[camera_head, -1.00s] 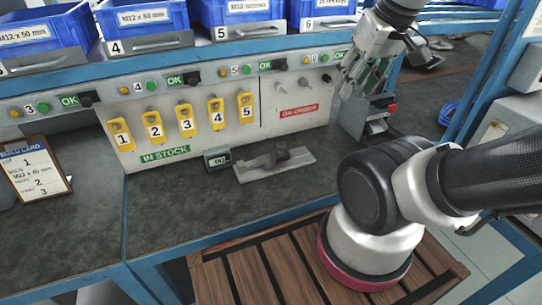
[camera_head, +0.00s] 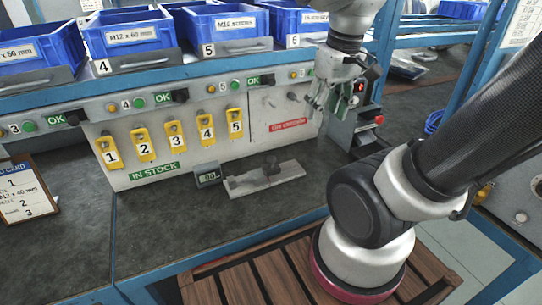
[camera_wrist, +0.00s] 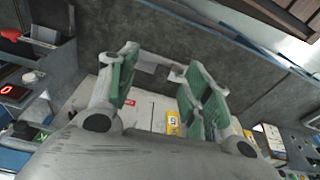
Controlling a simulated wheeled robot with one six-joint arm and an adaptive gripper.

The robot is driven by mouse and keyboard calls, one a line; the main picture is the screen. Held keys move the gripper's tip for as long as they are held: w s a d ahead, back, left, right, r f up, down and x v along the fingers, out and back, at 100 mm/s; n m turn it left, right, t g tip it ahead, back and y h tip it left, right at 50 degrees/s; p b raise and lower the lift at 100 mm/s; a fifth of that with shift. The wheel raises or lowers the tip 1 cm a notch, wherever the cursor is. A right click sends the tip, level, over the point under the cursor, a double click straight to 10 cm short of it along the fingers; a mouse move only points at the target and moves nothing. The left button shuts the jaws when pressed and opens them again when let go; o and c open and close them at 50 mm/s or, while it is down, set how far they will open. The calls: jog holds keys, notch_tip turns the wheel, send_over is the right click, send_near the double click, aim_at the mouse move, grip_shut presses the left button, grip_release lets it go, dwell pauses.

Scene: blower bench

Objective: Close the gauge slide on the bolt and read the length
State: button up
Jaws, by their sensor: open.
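The gauge (camera_head: 240,189) is a pale metal bar lying on the dark bench top below the IN STOCK panel. A dark block (camera_head: 271,167) stands on it; I cannot tell the slide from a bolt at this size. A small digital display (camera_head: 208,177) sits at its left end, its digits too small to read surely. My gripper (camera_head: 324,100) is open and empty, up and right of the gauge, in front of the panel's right end. In the wrist view, my gripper (camera_wrist: 158,72) has its green-padded fingers spread, with part of the pale gauge (camera_wrist: 150,64) showing beyond them.
Several yellow numbered tags (camera_head: 173,136) hang on the panel. Blue bins (camera_head: 132,37) line the shelf above. A grey device with a red light (camera_head: 359,88) stands close right of my gripper. The front bench top (camera_head: 170,230) is clear.

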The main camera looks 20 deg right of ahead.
jog(key=w+a+f+n+g, duration=0.2)
jog(key=w+a+f+g, duration=0.15)
jog(key=w+f, duration=0.8)
jog(key=t, duration=0.1)
send_over(271, 157)
jog(key=f, duration=0.1)
jog(key=s+f, duration=0.1)
jog(key=shift+f, duration=0.35)
jog(key=shift+w+t, duration=0.35)
jog(key=shift+w, duration=0.05)
notch_tip(271, 157, down, 8)
jog(key=shift+w+r, duration=0.1)
jog(key=shift+r, duration=0.15)
